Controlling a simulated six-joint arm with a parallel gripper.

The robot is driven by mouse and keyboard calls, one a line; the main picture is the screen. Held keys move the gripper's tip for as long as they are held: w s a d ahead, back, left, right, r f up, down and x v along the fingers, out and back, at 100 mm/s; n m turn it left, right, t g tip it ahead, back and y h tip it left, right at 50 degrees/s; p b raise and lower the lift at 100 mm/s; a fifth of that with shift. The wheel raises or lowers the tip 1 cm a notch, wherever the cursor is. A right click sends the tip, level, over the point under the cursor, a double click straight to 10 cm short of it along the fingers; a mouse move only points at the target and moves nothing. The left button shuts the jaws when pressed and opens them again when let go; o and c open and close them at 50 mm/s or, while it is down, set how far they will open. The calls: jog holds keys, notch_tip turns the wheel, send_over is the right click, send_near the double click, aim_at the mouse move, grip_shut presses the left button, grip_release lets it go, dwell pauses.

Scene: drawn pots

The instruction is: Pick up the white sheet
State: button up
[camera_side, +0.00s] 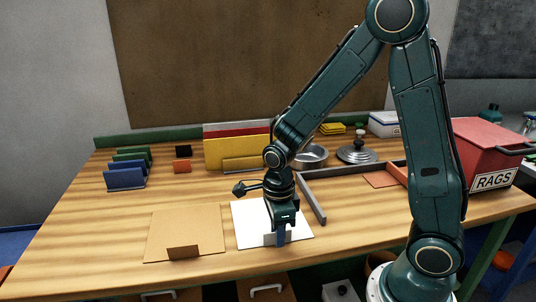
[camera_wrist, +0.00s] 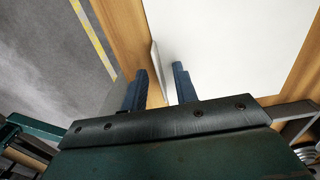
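The white sheet (camera_side: 248,222) lies flat on the wooden table, near its front edge, with a small upright tab at its front side. It fills much of the upper right of the wrist view (camera_wrist: 235,45). My gripper (camera_side: 281,238) is down at the tab and hides part of the sheet. In the wrist view my gripper (camera_wrist: 160,70) is open, one blue finger on each side of the tab (camera_wrist: 155,58), which shows edge-on. Gaps show between the tab and the fingers.
A tan sheet (camera_side: 185,228) with a brown tab lies left of the white sheet. A grey bar (camera_side: 312,200) lies close on its right. Behind stand blue and green racks (camera_side: 126,178), a yellow divider (camera_side: 225,153) and metal pans (camera_side: 311,156). A red RAGS bin (camera_side: 485,150) stands at right.

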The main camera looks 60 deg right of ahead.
jog(key=shift+f, duration=0.35)
jog(key=shift+c, duration=0.4)
grip_shut()
